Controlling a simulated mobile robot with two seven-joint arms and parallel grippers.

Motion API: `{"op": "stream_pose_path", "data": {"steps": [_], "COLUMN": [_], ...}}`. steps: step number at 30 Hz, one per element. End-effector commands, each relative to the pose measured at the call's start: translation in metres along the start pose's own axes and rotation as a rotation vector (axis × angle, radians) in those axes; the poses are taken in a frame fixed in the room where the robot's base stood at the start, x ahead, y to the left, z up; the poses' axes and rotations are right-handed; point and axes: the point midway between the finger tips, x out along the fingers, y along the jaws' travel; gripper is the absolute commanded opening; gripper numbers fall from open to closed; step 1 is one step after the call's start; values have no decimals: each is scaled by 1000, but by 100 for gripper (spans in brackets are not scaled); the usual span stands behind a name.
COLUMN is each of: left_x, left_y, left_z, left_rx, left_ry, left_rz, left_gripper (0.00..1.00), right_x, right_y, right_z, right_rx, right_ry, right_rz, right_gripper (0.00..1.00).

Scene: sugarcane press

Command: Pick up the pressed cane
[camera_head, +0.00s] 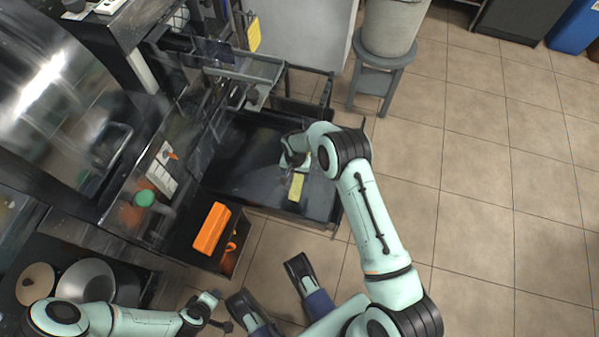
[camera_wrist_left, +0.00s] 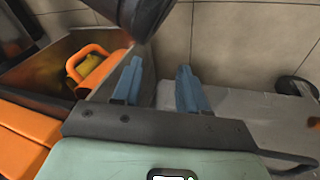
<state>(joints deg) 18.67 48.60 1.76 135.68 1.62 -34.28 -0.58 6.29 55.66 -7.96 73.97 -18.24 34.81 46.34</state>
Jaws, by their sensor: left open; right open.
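The pressed cane (camera_head: 297,187) is a short, flat, yellow-green piece lying in a dark, wide tray (camera_head: 235,180) in the head view. My right gripper (camera_head: 292,167) is over the tray, right at the upper end of the cane. Its fingers are small and partly hidden by the wrist, so I cannot tell whether they touch the cane. It is open. My left gripper (camera_head: 213,308) is low in the head view, well away from the cane. In the left wrist view its two blue fingers (camera_wrist_left: 160,88) are apart with nothing between them.
An orange object (camera_head: 212,228) sits in a box left of the tray; orange parts with a handle (camera_wrist_left: 88,68) show in the left wrist view. A grey bin (camera_head: 392,28) stands on a stool (camera_head: 380,78). Tiled floor (camera_head: 500,200) at right is clear.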

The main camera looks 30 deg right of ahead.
Motion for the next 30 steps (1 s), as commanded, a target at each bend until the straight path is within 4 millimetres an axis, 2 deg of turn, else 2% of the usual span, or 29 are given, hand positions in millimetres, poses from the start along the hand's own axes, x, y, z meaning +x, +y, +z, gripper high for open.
{"op": "stream_pose_path", "data": {"steps": [1, 3, 11, 19, 26, 27, 29, 30], "left_x": [5, 7, 12, 26, 25, 25, 25, 25], "left_y": [-5, -8, -14, -33, -34, -34, -34, -34], "left_z": [6, 11, 19, 43, 46, 46, 45, 45], "left_rx": [-4, -7, -14, -33, -35, -35, -35, -35], "left_ry": [-19, -32, -58, -133, -141, -141, -141, -140], "left_rz": [-8, -14, -26, -59, -62, -62, -62, -62], "left_gripper": [43, 43, 43, 43, 43, 43, 43, 43], "right_x": [10, 17, 32, 72, 73, 73, 73, 73], "right_y": [0, 0, 1, 4, 3, 3, 3, 3], "right_z": [0, 0, 1, 3, 2, 2, 2, 2], "right_rx": [0, 1, 1, 0, 0, 0, 0, 0], "right_ry": [-1, -1, 0, -1, 1, 1, 1, 1], "right_rz": [0, -1, -1, -1, -2, -2, -2, -2], "right_gripper": [76, 76, 76, 76, 76, 69, 50, 36]}}
